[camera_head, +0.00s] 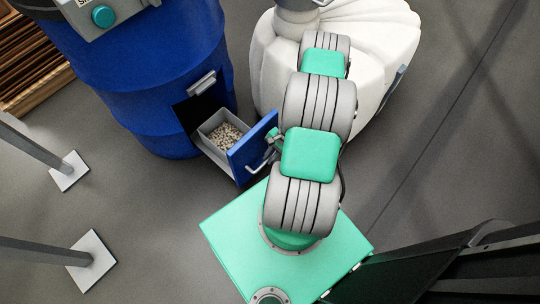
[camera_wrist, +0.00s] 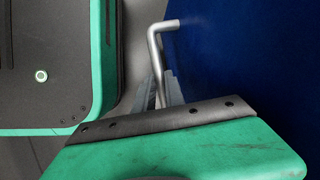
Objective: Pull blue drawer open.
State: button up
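The blue drawer (camera_head: 251,146) stands pulled out of the blue drum (camera_head: 150,70), its inside showing small pale and dark pieces. Its blue front panel fills the right of the wrist view (camera_wrist: 250,60). A bent metal handle (camera_head: 256,167) sits on the front; it also shows in the wrist view (camera_wrist: 154,52). My gripper (camera_wrist: 159,88) has its two grey fingers on either side of the handle bar, close against it, and appears shut on it. In the head view the gripper (camera_head: 272,150) is partly hidden by my arm.
A large white sack-like container (camera_head: 375,50) stands behind my arm, right of the drum. Grey posts with square foot plates (camera_head: 69,171) are at left. Stacked wooden boards (camera_head: 32,72) lie at upper left. The floor left of the drawer is clear.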

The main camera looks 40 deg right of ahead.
jog(key=o, duration=0.5)
jog(key=p+v, duration=0.1)
jog(key=v, duration=0.6)
jog(key=shift+d+r+p, duration=0.2)
jog(key=shift+r+p, duration=0.15)
jog(key=shift+p, duration=0.05)
